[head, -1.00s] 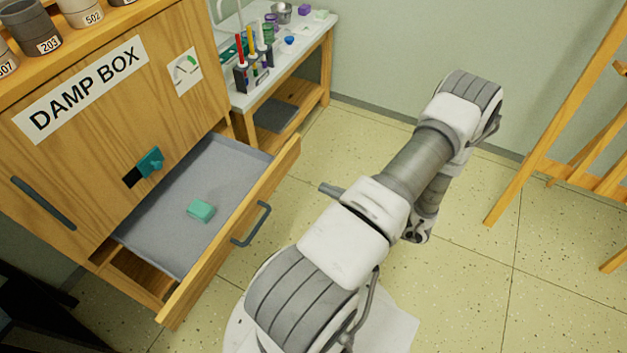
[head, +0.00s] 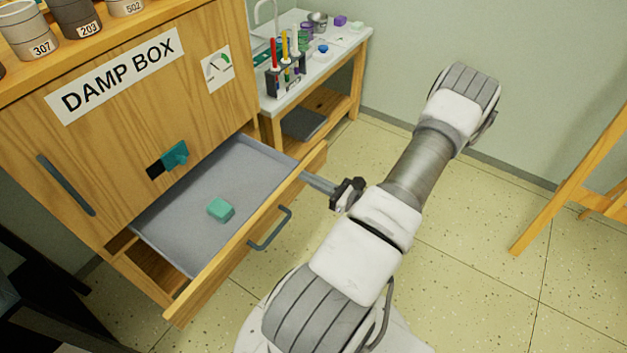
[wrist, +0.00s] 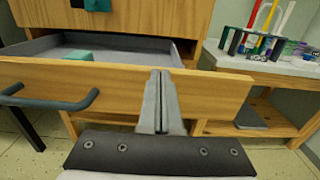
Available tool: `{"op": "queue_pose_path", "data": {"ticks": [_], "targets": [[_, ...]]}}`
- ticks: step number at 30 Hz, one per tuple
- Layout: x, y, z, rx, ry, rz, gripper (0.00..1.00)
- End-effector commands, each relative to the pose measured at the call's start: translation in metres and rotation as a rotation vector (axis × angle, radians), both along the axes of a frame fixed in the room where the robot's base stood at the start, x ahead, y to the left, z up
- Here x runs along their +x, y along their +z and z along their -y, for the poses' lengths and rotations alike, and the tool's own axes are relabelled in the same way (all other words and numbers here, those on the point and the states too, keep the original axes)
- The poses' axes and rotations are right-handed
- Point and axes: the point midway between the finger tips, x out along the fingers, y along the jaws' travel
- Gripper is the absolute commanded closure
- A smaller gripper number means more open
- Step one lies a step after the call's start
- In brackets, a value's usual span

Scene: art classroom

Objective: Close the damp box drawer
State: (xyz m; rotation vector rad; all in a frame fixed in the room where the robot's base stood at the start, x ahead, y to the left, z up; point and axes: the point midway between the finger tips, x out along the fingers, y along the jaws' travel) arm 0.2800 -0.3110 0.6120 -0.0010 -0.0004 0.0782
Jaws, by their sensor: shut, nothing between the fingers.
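The damp box (head: 215,110) is a wooden cabinet at the left of the head view. Its drawer (head: 190,293) is pulled out, with a grey tray inside and a dark bar handle (head: 270,228) on its front. A teal block (head: 221,209) lies in the drawer. My gripper (head: 306,178) is shut and empty. Its fingertips are at the drawer front's right part, beside the handle. In the wrist view the closed fingers (wrist: 160,80) overlap the drawer front (wrist: 205,92); I cannot tell whether they touch it. The handle (wrist: 45,102) shows at the left there.
A teal knob (head: 175,156) sits on the cabinet face above the drawer. A side table (head: 345,55) with brushes and pots stands right of the cabinet. Pots stand on the cabinet top. A wooden easel (head: 560,200) is at the right.

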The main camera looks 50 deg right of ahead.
Motion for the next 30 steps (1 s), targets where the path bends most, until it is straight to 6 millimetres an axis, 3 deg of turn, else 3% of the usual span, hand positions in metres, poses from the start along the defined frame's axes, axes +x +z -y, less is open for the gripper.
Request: {"op": "queue_pose_path", "data": {"ticks": [8,13,30], "targets": [[0.004,0.0,-0.001,0.0,0.001,0.0,1.0],[0.023,0.0,-0.003,0.0,0.003,0.0,1.0],[0.155,0.0,-0.014,0.001,0.004,0.001,1.0]]}}
